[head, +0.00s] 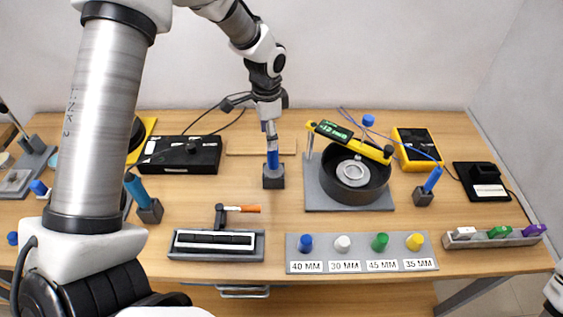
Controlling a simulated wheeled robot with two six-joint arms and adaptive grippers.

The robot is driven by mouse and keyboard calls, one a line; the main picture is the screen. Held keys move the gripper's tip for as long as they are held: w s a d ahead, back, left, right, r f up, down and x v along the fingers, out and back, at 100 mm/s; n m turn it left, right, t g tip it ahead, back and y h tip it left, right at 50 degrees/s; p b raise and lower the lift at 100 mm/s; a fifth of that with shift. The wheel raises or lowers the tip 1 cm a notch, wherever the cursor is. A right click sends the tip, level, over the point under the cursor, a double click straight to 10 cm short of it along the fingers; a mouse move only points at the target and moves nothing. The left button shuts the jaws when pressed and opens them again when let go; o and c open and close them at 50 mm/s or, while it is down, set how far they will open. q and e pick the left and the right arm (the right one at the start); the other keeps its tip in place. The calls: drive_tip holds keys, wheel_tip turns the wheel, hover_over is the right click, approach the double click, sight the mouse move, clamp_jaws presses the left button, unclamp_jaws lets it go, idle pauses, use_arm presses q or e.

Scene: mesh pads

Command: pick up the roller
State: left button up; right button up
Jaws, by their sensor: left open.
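What looks like the roller (240,209), with a dark head and an orange handle, lies just behind a dark tray with a white strip, left of the table's middle. My left gripper (271,132) points down behind it and to its right, apart from it. The left gripper is open, right above a blue-handled tool (272,159) standing upright in a dark block. I cannot tell whether its fingertips touch that handle. My right gripper is out of view.
The tray (257,246) sits near the front edge. A plate with coloured knobs (362,265) lies to its right. A round black pan (378,188) stands on a grey base, with a yellow gauge (348,140) across it. A black box (180,153) stands behind left. My left arm hides part of the left side.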

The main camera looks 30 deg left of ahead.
sight(272, 155)
use_arm(q)
drive_tip(key=f+p, duration=0.1)
drive_tip(key=f, duration=0.1)
drive_tip(key=f+p, duration=0.1)
drive_tip(key=f, duration=0.2)
drive_tip(key=f+p, duration=0.1)
drive_tip(key=f, duration=0.2)
drive_tip(key=shift+w+d, duration=0.25)
drive_tip(key=shift+w, duration=0.1)
drive_tip(key=shift+w+a+f, duration=0.1)
drive_tip(key=shift+f, duration=0.2)
clamp_jaws()
